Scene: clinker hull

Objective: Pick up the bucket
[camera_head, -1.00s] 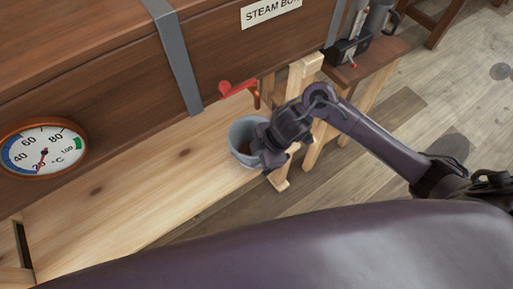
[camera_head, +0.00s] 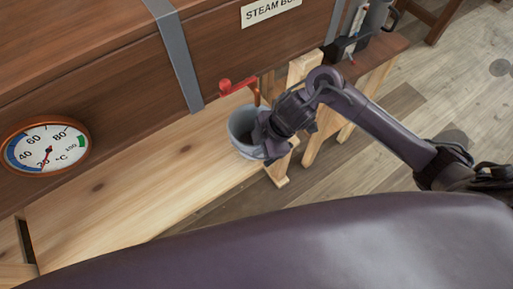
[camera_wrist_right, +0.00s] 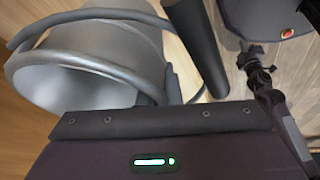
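The grey bucket (camera_head: 238,128) is at the right end of the pale wooden bench, just below the red tap. My right gripper (camera_head: 265,138) is at the right side of its rim, and dark gripper parts overlap its mouth. The bucket appears to be held at that side; the fingertips are partly hidden. In the right wrist view the bucket (camera_wrist_right: 95,62) lies close in front of the gripper, mouth facing the lower left, with a dark curved handle across its outside. I cannot tell whether its base touches the bench. My left gripper is not in view.
The pale bench (camera_head: 130,185) is clear to the left. The brown steam box (camera_head: 110,90) with a dial gauge (camera_head: 47,148) stands behind. A red tap (camera_head: 238,86) sits close above the bucket. A small brown stand (camera_head: 372,58) is at the right.

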